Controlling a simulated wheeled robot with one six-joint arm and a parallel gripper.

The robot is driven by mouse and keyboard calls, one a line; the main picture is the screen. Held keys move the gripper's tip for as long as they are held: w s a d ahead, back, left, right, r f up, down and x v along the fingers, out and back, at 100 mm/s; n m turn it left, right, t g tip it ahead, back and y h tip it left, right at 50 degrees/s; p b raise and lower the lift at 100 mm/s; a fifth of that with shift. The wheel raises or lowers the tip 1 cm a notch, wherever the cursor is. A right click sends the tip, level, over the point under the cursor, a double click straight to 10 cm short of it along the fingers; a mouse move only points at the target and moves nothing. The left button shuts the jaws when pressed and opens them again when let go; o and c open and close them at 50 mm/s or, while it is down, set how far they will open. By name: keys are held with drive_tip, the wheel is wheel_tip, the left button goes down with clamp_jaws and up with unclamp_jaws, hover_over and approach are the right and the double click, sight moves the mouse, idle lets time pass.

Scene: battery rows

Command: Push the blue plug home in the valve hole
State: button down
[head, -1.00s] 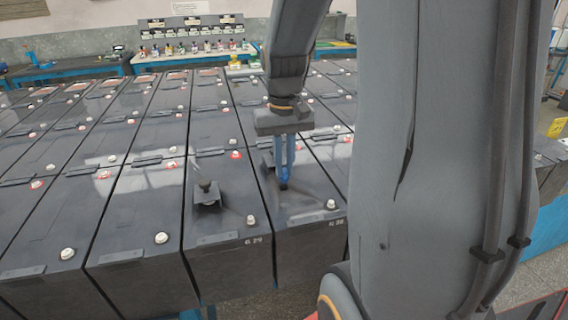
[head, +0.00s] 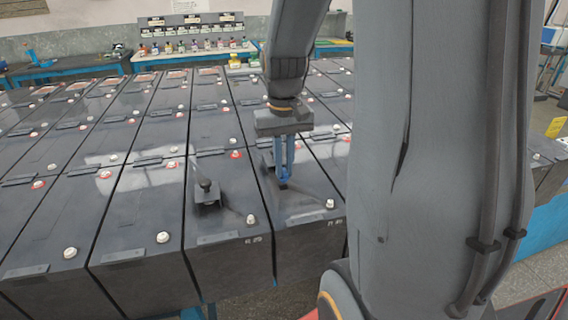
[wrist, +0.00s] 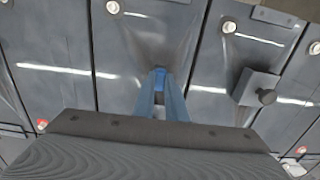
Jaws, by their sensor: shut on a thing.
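My gripper (head: 284,185) points down at the top of a dark grey battery (head: 305,208) in the front row. Its blue fingers are closed together on a small blue plug (wrist: 160,71), seen at the fingertips in the wrist view. In the head view the plug is too small and too covered by the fingers to tell apart from them. The valve hole is hidden under the plug and fingertips. I cannot tell how deep the plug sits, or whether it is in the hole.
A dark block with a round knob (head: 207,195) stands on the battery to the left; it also shows in the wrist view (wrist: 256,88). White caps, such as one at the front (head: 251,219), stick up from the batteries. A bench with bottles (head: 190,55) stands behind.

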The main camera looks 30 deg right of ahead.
sight(284, 170)
drive_tip(key=shift+f+b, duration=0.35)
drive_tip(key=shift+f, duration=1.4)
idle(2.0)
drive_tip(key=c, duration=1.7)
unclamp_jaws()
drive_tip(key=shift+o, duration=0.4)
drive_tip(key=o, duration=0.4)
drive_tip(key=shift+r, duration=0.2)
drive_tip(key=shift+r+p, duration=3.25)
drive_tip(key=shift+r, duration=0.1)
